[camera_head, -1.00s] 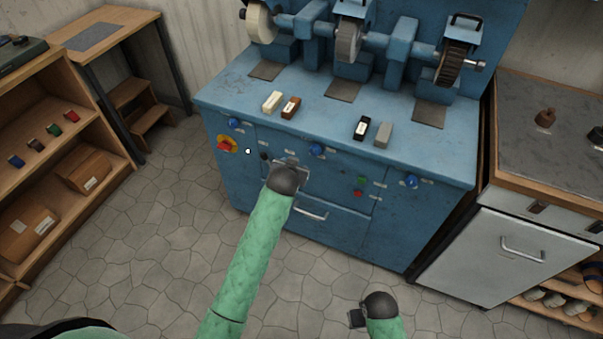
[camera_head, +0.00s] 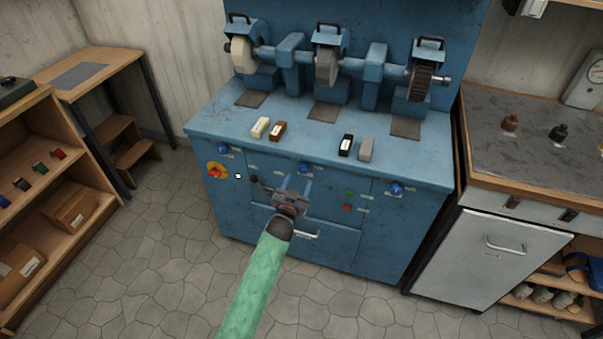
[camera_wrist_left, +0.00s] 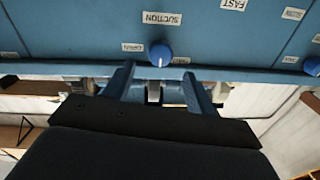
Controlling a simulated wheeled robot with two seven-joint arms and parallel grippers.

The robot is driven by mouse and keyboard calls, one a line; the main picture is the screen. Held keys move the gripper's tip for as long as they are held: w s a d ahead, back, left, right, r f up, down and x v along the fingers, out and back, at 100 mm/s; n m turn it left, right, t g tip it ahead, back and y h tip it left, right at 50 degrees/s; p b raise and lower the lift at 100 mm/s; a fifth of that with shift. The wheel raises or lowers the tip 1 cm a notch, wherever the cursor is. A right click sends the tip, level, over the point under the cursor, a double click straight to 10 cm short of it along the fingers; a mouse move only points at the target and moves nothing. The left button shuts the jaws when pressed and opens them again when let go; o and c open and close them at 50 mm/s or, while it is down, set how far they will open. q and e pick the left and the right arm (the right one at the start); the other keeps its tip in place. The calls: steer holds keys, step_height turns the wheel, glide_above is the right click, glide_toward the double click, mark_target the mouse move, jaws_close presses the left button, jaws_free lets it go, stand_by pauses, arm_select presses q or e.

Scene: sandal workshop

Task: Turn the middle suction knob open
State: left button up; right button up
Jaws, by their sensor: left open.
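The middle suction knob (camera_head: 304,168) is a round blue knob on the front panel of the blue grinding machine (camera_head: 225,125). In the left wrist view the knob (camera_wrist_left: 160,53) shows below a label reading SUCTION, with a pale pointer mark on it. My left gripper (camera_head: 296,186) is open and empty, just below and in front of the knob. In the left wrist view its two fingers (camera_wrist_left: 160,80) stand apart, with the knob beyond and between their tips; they do not appear to touch it. My right gripper is out of view.
Other blue knobs sit at the left (camera_head: 223,149) and right (camera_head: 396,189) of the panel. A red and yellow switch (camera_head: 217,171), green and red buttons (camera_head: 347,208) and a drawer handle (camera_head: 300,235) are nearby. Wooden shelves (camera_head: 60,215) stand left.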

mark_target(303, 171)
arm_select(q)
steer(key=p+x, duration=0.1)
steer(key=x, duration=0.3)
steer(key=shift+x, duration=0.8)
steer(key=shift+f, duration=0.15)
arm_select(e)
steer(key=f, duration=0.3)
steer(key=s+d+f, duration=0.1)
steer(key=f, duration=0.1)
arm_select(q)
steer(key=c, duration=1)
